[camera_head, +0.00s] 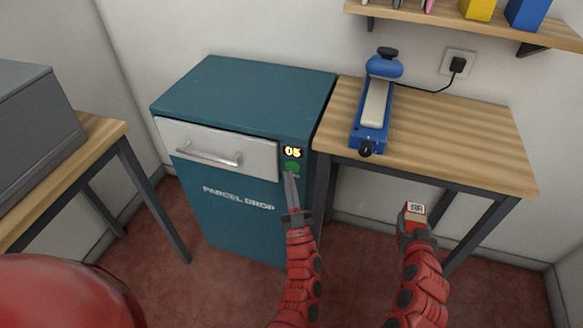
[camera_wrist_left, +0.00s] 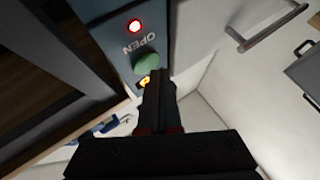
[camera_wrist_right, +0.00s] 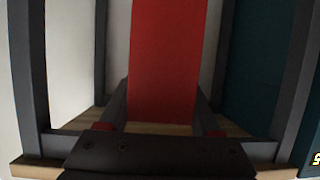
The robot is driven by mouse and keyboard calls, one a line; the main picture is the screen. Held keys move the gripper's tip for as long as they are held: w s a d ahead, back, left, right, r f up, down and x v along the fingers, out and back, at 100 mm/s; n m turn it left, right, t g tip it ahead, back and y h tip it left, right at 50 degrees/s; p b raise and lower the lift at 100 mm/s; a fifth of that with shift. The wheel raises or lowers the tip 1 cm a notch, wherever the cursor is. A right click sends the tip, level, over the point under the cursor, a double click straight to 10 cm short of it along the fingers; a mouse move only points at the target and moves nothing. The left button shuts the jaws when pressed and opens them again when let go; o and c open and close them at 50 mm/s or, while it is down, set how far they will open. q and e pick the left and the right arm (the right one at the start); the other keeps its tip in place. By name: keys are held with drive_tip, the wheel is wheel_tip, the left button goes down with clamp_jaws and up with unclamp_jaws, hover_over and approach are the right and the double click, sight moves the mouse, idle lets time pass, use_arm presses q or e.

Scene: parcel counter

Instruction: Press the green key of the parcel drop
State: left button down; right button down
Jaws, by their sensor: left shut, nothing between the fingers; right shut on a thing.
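The teal parcel drop (camera_head: 225,200) stands against the wall. Its green key (camera_head: 292,167) is on the front, under a lit display (camera_head: 292,153) reading 05. In the left wrist view the green key (camera_wrist_left: 146,63) sits beside the word OPEN and a lit red lamp (camera_wrist_left: 134,26). My left gripper (camera_head: 290,176) is shut and empty, its fingertips at the key's lower edge; I cannot tell whether they touch it. My right gripper (camera_head: 412,222) is shut on a red parcel (camera_wrist_right: 165,60) with a white printed label, in front of the right table.
The grey drawer (camera_head: 215,148) with its bar handle looks closed. A wooden table (camera_head: 455,140) on the right carries a blue sealer (camera_head: 370,125). A grey box (camera_head: 40,115) stands on the left table. A shelf (camera_head: 440,15) hangs above.

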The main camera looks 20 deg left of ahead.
use_arm(q)
drive_tip(key=shift+w, duration=0.15)
idle(0.3)
drive_tip(key=shift+w, duration=0.4)
use_arm(e)
drive_tip(key=shift+r, duration=0.1)
idle(0.4)
use_arm(q)
drive_tip(key=shift+s, duration=0.55)
use_arm(e)
drive_tip(key=shift+r, duration=0.15)
